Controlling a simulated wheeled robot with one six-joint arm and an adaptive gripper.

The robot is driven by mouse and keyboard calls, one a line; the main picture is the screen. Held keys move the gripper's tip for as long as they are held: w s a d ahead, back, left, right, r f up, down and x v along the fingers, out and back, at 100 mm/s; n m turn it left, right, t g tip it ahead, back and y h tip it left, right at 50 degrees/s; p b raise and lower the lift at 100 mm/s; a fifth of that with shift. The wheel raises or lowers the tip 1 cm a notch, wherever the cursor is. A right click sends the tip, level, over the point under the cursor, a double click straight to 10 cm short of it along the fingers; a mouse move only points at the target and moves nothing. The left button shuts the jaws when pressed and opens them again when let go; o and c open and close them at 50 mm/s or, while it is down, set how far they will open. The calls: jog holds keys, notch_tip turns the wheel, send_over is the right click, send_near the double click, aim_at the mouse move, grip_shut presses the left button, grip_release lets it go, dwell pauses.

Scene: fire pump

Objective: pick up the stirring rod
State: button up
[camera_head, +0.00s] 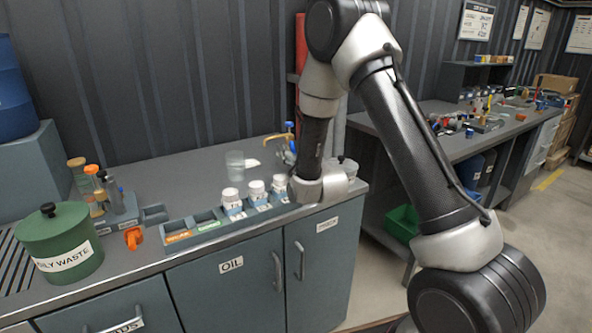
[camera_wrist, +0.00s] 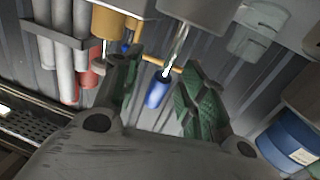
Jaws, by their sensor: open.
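In the wrist view a thin clear rod with a blue end (camera_wrist: 157,91), which looks like the stirring rod, slants down from the upper middle. Its blue end hangs in the gap between the two green-padded fingers of my gripper (camera_wrist: 160,82). The fingers are apart, with visible space on both sides of the blue end, so it does not look gripped. In the head view my arm hides most of my gripper at the right end of the bench (camera_head: 170,185). A small blue and yellow item (camera_head: 288,137) shows just left of the arm; I cannot tell whether it includes the rod.
White-capped bottles (camera_head: 256,190) stand in a tray along the bench front, with a clear beaker (camera_head: 235,164) behind them. A green oily-waste can (camera_head: 62,243) stands at left. A red pipe (camera_head: 301,50) runs up the wall behind my arm. The bench's back middle is mostly clear.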

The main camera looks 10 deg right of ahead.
grip_shut()
